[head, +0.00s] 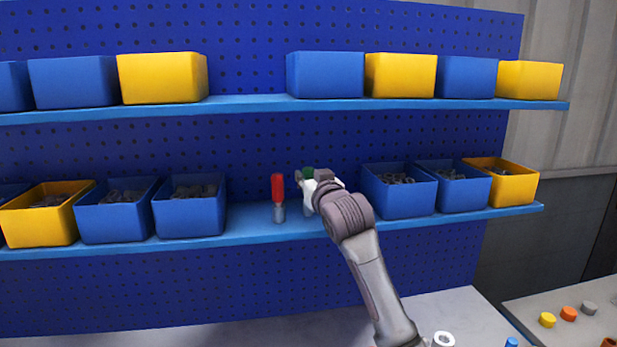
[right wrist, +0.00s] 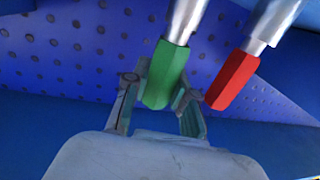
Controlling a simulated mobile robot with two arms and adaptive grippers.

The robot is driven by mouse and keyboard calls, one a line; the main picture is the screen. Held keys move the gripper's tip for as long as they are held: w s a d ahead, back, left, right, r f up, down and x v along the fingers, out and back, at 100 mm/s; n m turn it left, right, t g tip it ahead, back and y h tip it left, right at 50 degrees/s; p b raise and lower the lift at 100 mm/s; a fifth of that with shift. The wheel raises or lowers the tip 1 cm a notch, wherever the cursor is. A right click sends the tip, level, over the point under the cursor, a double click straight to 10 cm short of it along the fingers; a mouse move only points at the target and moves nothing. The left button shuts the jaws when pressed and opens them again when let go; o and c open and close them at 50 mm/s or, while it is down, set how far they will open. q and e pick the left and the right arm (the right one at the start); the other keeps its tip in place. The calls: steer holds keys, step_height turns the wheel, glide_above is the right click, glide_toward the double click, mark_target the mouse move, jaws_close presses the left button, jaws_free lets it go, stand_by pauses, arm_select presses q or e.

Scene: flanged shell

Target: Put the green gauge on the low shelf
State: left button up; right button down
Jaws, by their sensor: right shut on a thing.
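The green gauge, with a green hexagonal grip (right wrist: 166,76) and a silver shaft, sits between the two fingers of my right gripper (right wrist: 160,90), which is shut on it. In the head view its green top (head: 308,173) shows just above my right gripper (head: 307,184), and most of it is hidden. The gauge is upright over the low shelf (head: 262,234), in the gap between the bins. I cannot tell whether its base touches the shelf. My left gripper is not in view.
A red gauge (head: 278,188) stands upright on the low shelf just left of the green one; it also shows in the right wrist view (right wrist: 233,80). A blue bin (head: 190,216) is to the left, another blue bin (head: 402,202) to the right. The upper shelf (head: 250,105) is above.

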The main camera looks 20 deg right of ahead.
steer(key=shift+d+f, duration=0.1)
steer(key=shift+f, duration=0.15)
steer(key=shift+f, duration=0.2)
steer(key=c, duration=1)
jaws_free()
steer(key=shift+o, duration=0.2)
steer(key=shift+s, duration=0.15)
steer(key=s+a+b, duration=0.1)
steer(key=s+b, duration=0.2)
steer(key=s, duration=0.8)
steer(key=shift+s+a, duration=0.25)
steer(key=shift+s, duration=0.1)
